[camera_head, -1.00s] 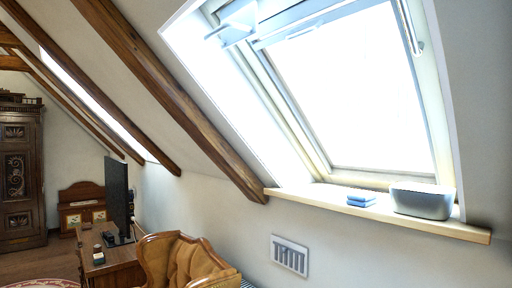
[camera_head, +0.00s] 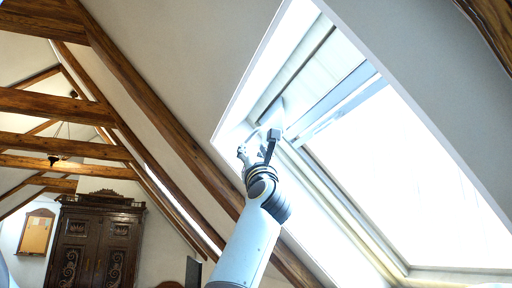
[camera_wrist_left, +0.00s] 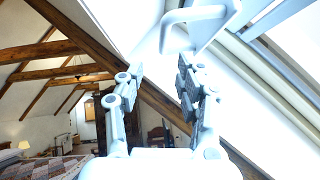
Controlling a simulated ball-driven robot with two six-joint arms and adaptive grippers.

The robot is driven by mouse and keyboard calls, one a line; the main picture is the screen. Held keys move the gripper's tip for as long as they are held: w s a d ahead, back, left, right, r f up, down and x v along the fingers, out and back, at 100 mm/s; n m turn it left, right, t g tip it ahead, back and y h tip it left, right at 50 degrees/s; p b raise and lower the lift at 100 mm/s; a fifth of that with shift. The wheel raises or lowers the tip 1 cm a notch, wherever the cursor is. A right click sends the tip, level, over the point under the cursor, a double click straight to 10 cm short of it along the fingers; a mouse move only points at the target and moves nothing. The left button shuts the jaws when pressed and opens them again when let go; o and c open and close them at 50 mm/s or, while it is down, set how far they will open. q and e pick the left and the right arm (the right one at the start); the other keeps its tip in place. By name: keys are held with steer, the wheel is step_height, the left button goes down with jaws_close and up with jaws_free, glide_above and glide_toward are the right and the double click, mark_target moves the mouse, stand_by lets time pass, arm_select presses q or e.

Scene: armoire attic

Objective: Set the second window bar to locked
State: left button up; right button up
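A skylight window (camera_head: 410,170) with a pale frame fills the right of the head view. In the left wrist view a white bent window bar (camera_wrist_left: 200,14) shows at the top, beyond the fingertips. Whether it is the second bar, and which setting it has, I cannot tell. My left gripper (camera_head: 256,152) is raised at the upper left part of the window frame. In the left wrist view the left gripper (camera_wrist_left: 158,82) has its fingers spread apart with nothing between them. The bar looks apart from the fingers. My right gripper is not in view.
Sloping wooden beams (camera_head: 165,110) run along the ceiling left of the window. A dark carved armoire (camera_head: 95,240) stands at the far left. In the left wrist view a bed (camera_wrist_left: 45,165) shows at lower left. The air left of my arm is free.

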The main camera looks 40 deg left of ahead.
mark_target(251, 139)
arm_select(q)
steer(key=w+r, duration=0.1)
steer(key=a+r+p, duration=0.1)
steer(key=shift+w+r, duration=0.35)
steer(key=shift+w, duration=0.05)
steer(key=p+x, duration=0.2)
steer(key=x, duration=0.4)
steer(key=shift+s+a+f+p, duration=0.15)
steer(key=shift+p, duration=0.25)
steer(key=shift+w+a+r, duration=0.2)
steer(key=shift+w+r, duration=0.05)
steer(key=shift+w, duration=0.1)
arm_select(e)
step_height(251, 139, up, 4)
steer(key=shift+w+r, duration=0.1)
arm_select(q)
steer(key=c, duration=0.6)
jaws_close()
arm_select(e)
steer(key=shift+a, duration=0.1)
